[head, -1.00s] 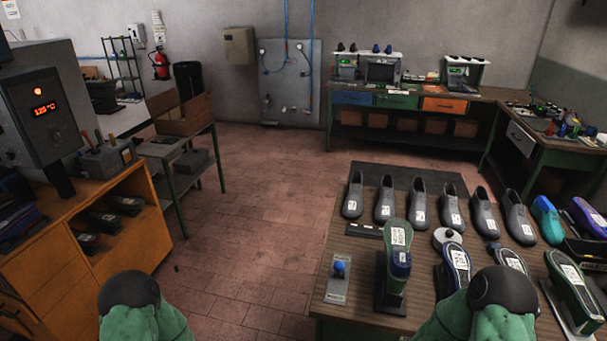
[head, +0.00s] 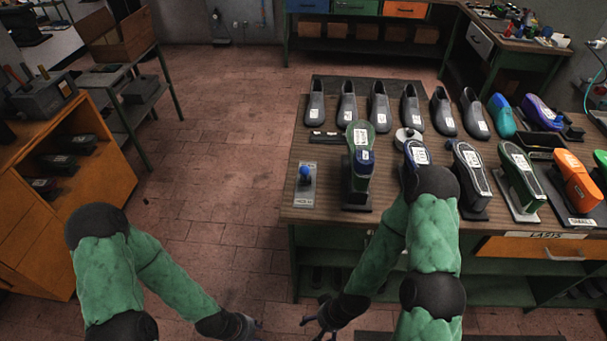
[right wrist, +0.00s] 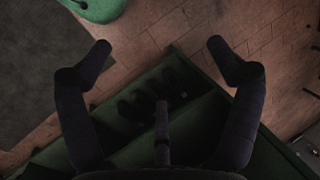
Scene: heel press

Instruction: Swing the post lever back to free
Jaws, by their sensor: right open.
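A small lever with a blue knob (head: 305,172) stands on a grey plate (head: 302,198) at the table's front left corner. It looks about upright; the plate's lettering is too small to read. Beside it on the right, a post on a dark base carries a green shoe last (head: 360,137) with a white label. My right gripper (head: 322,322) is low in front of the table, apart from the lever, with its fingers spread and empty in the right wrist view (right wrist: 153,50). My left gripper (head: 252,325) is to its left, low over the floor; its fingers are too dark to read.
Several grey shoe lasts (head: 379,103) line the back of the table (head: 294,152). More lasts on stands (head: 521,180) fill its front right. An orange cabinet (head: 107,190) is at the left. The tiled floor (head: 215,170) between them is clear.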

